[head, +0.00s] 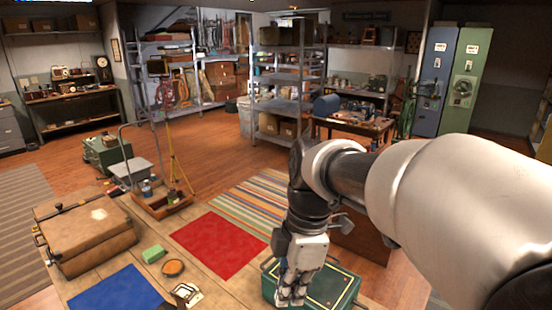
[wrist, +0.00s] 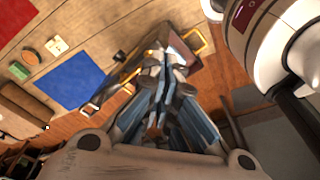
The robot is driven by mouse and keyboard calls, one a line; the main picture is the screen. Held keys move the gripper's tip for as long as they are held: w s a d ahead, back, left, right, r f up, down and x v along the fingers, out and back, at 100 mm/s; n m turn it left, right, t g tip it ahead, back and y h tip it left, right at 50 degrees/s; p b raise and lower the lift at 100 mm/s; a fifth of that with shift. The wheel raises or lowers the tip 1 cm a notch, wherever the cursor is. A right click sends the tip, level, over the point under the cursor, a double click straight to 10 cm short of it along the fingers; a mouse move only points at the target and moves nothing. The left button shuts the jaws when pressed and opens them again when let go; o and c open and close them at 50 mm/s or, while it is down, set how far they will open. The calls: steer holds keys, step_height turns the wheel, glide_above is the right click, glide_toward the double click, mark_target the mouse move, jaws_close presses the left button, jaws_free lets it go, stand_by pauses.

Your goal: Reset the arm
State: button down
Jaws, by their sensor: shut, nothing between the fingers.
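My arm reaches in from the right of the head view and bends down at the elbow. My gripper (head: 289,300) points down over a dark green case (head: 340,290) with yellowish trim, at the front of the wooden table (head: 205,280). The fingers are shut and hold nothing. In the wrist view my gripper (wrist: 164,58) is in the middle, with part of the case (wrist: 192,58) behind the fingertips. I cannot tell whether the fingertips touch the case.
On the table are a red mat (head: 218,245), a blue mat (head: 117,290), a green block (head: 153,254), a round orange-brown dish (head: 173,268) and a small cream item (head: 186,294). A brown suitcase (head: 85,235) stands at left. Metal shelves (head: 280,85) are farther back.

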steer(key=s+d+f+m+t+b, duration=0.2)
steer(key=s+d+f+m+b, duration=0.1)
steer(key=s+m, duration=0.4)
steer(key=s+d+f+m+t+h+b, duration=0.1)
steer(key=s+d+f+m+t+b, duration=0.2)
steer(key=s+d+m, duration=0.4)
steer(key=d+f+m, duration=0.1)
steer(key=m, duration=0.5)
steer(key=shift+s+d+f+h, duration=0.3)
steer(key=shift+f, duration=0.1)
steer(key=shift+a, duration=0.1)
